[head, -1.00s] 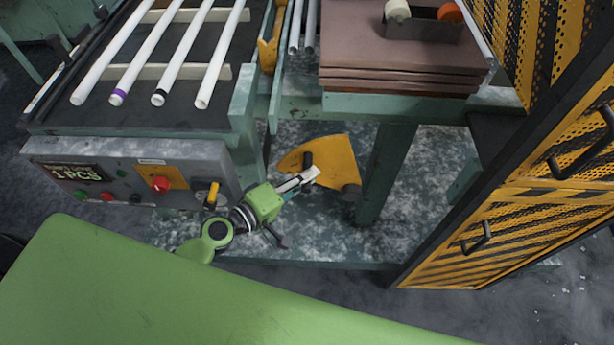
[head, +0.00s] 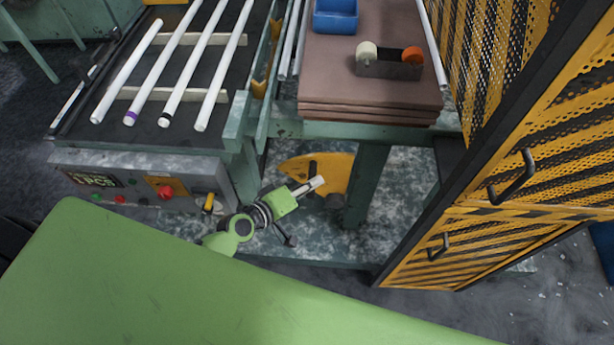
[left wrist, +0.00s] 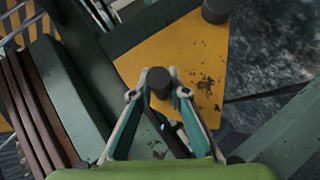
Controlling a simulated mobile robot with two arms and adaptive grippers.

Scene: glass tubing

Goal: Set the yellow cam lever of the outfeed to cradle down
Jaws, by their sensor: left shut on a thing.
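The yellow cam lever (head: 335,173) is a broad yellow plate under the bench, left of a green leg. It has a dark upright peg (head: 313,167) and a dark round boss (head: 335,201) at its lower right. My left gripper (head: 318,182) is at the peg. In the left wrist view the scuffed yellow plate (left wrist: 200,50) lies behind my left gripper (left wrist: 159,80), whose fingers are shut on the dark peg (left wrist: 159,84). The boss (left wrist: 217,10) shows at the top edge. My right gripper is out of view.
The green leg (head: 366,185) stands just right of the lever. A control box (head: 140,185) is to the left, below white tubes (head: 209,93). Brown sheets (head: 370,105) lie on the bench above. A yellow mesh cage door (head: 470,245) stands at right.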

